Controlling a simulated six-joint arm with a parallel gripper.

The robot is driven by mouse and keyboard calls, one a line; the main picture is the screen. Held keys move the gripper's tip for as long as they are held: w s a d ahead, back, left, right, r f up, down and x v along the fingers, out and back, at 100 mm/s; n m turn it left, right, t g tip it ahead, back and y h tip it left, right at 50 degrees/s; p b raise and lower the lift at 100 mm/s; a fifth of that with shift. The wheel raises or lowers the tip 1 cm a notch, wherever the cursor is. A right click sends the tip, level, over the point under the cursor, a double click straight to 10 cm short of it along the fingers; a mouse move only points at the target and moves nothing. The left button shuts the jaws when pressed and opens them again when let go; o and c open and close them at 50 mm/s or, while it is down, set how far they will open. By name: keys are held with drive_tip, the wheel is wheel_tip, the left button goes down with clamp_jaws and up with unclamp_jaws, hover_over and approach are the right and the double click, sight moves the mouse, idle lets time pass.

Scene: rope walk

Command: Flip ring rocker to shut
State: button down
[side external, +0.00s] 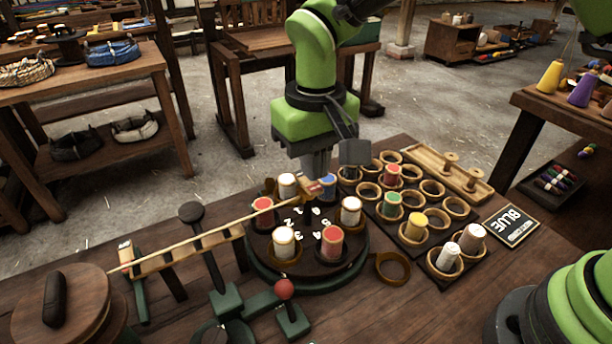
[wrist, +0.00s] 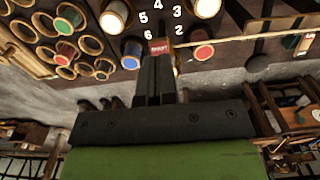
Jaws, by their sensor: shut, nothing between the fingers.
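In the wrist view the red-faced block (wrist: 158,46) carries small lettering too small to read. My gripper (side external: 317,173) is shut and empty, pointing down right at this block. In the wrist view its fingertips (wrist: 157,57) lie just beside the block and partly cover it; I cannot tell whether they touch.
White, red and blue-topped spools stand around the numbered turntable. A thin pale rod (side external: 190,240) reaches from it to the left. A rack of ring holders (side external: 432,188) with several spools stands right. A brass ring (side external: 393,268), a red-knobbed lever (side external: 285,289) and a BLUE slate (side external: 511,226) are nearby.

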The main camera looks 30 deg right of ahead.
sight(314, 187)
wheel_tip(314, 187, up, 6)
idle(0.6)
drive_tip(key=s+d+r+m+t+y, duration=0.2)
drive_tip(key=s+d+r+t, duration=0.1)
drive_tip(key=s+d+r, duration=0.55)
drive_tip(key=s+d+r+m+t, duration=0.1)
drive_tip(key=s+d+t, duration=0.3)
drive_tip(key=s, duration=0.6)
drive_tip(key=shift+s+d+m, duration=0.3)
drive_tip(key=shift+d+m, duration=0.2)
drive_tip(key=shift+d, duration=0.4)
drive_tip(key=shift+w, duration=0.1)
